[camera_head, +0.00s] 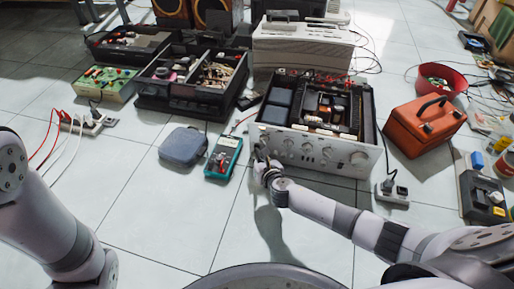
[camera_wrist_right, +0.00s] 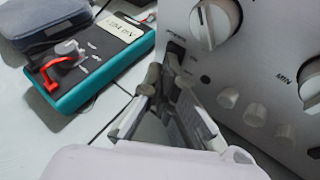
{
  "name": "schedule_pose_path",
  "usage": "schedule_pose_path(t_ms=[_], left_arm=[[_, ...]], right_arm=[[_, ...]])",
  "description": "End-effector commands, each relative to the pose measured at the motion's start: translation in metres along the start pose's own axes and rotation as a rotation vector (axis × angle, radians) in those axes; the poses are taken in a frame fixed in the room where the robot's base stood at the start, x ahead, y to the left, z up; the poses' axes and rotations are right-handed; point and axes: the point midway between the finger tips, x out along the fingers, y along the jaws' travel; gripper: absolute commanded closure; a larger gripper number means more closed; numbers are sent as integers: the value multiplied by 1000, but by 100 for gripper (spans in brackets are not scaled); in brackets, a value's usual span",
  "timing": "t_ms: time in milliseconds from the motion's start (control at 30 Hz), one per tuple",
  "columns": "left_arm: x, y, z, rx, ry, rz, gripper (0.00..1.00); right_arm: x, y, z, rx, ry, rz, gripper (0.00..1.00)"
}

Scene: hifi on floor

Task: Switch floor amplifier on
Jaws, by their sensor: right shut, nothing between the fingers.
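The amplifier (camera_head: 318,150) stands on the tiled floor with its silver front facing me and its top open, showing circuitry. Its front panel (camera_wrist_right: 245,75) fills the right of the wrist view, with large white knobs and several small ones. A small dark rocker switch (camera_wrist_right: 176,48) sits at the panel's lower left, by a small label. My right gripper (camera_head: 262,158) is shut and empty at the panel's left end. In the wrist view its fingertips (camera_wrist_right: 166,78) are just below the switch; I cannot tell whether they touch it. My left arm shows at left, its gripper out of view.
A teal multimeter (camera_head: 223,158) and a grey-blue case (camera_head: 183,146) lie left of the amplifier. An orange toolbox (camera_head: 425,125) and a power strip (camera_head: 393,194) are at its right. The floor in front is mostly clear.

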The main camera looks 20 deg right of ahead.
Motion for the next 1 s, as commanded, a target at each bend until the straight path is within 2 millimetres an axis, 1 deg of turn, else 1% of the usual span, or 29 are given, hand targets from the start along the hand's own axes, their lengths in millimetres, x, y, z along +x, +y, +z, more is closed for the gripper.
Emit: schedule_pose_path(t_ms=[267,567,867,1000], left_arm=[[1,0,0,0,0,0,100],[5,-1,2,0,0,0,100],[5,-1,2,0,0,0,100],[7,-2,2,0,0,0,100]], right_arm=[[-1,1,-1,0,0,1,100],[-10,8,-7,1,1,1,100],[-11,8,-8,0,0,1,100],[-17,12,-12,1,2,1,100]])
